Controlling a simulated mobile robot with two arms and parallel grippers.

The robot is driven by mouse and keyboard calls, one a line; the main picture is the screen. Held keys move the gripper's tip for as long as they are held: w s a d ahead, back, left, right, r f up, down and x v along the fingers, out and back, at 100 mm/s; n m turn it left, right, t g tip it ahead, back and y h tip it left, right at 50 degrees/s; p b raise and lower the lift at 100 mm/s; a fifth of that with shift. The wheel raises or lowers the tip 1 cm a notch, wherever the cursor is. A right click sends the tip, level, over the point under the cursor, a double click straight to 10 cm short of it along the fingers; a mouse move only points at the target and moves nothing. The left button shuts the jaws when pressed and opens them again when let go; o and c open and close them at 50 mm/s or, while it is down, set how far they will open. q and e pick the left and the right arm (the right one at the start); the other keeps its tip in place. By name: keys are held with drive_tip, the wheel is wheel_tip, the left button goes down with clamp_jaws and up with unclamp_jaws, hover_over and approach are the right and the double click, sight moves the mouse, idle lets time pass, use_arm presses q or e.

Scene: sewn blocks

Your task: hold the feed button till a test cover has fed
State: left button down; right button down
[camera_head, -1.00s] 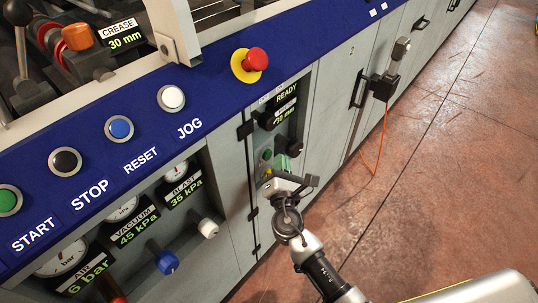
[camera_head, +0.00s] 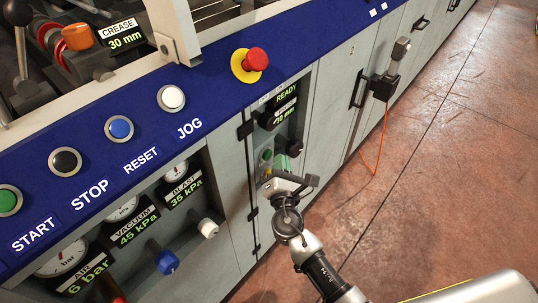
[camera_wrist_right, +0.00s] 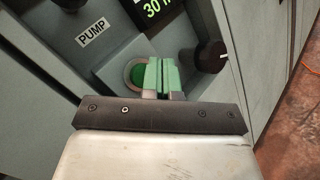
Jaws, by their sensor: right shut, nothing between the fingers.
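A round green button (camera_head: 267,155) sits in a recessed panel of the machine's front. It also shows in the right wrist view (camera_wrist_right: 137,72), below a PUMP label, partly hidden by my fingers. No label reading "feed" is legible. My right gripper (camera_head: 282,165) is shut and empty, its green-padded fingertips (camera_wrist_right: 160,76) at the panel, just right of the button. I cannot tell whether they touch it or the panel. No test cover is seen. My left gripper is not in view.
A READY display (camera_head: 286,97) and black knobs (camera_head: 295,147) crowd the recess. Above, the blue console carries START, STOP, RESET and JOG (camera_head: 171,97) buttons and a red emergency stop (camera_head: 255,59). An orange cable (camera_head: 380,140) hangs at the right; the floor there is clear.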

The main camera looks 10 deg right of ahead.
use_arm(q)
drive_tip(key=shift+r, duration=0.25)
use_arm(e)
drive_tip(key=shift+w+a, duration=0.35)
drive_tip(key=shift+w, duration=0.1)
idle(0.3)
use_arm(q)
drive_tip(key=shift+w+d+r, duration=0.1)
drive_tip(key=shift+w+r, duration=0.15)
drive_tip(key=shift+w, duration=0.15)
use_arm(e)
drive_tip(key=shift+w+a, duration=0.1)
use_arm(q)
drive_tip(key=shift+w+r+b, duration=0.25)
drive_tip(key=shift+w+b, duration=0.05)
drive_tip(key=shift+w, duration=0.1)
use_arm(e)
drive_tip(key=shift+w+a, duration=0.1)
drive_tip(key=shift+w, duration=0.05)
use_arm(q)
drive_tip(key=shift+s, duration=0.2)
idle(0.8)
